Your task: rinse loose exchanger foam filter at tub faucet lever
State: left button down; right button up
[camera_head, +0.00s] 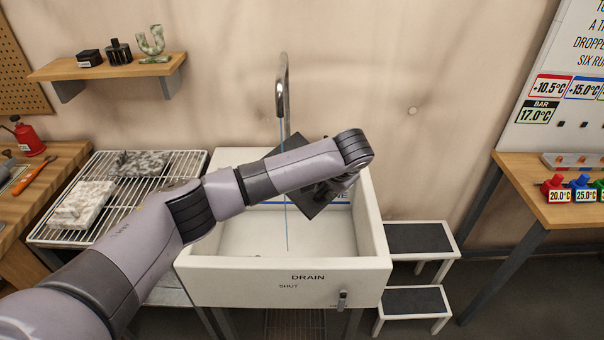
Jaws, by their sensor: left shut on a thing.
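The white tub (210,235) stands in the middle, with a tall chrome faucet (282,90) behind it. A thin blue stream (286,225) runs down from the spout into the tub. My left arm reaches in from the left across the tub. My left gripper (326,190) is shut on a dark square foam filter (312,207), held tilted above the basin beside the stream. My arm covers the filter's middle, and I cannot tell whether the water touches it. No lever shows clearly at the faucet. My right gripper is not in view.
A wire rack (125,210) with grey blocks stands left of the tub. A small drain lever (342,299) is on the tub's front, near "SHUT". A step stool (418,240) stands at right. A wooden table (545,200) with coloured temperature-tagged pieces is farther right.

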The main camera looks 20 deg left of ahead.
pick_arm(q)
jog(key=shift+d, duration=0.25)
jog(key=shift+s+r+p, duration=0.15)
jog(key=shift+s+p, duration=0.35)
jog(key=shift+p, duration=0.35)
jog(key=s+d+p, duration=0.1)
jog(key=s+p, duration=0.5)
jog(key=s, duration=0.1)
jog(key=shift+d, duration=0.15)
jog(key=shift+w, duration=0.1)
dwell(0.6)
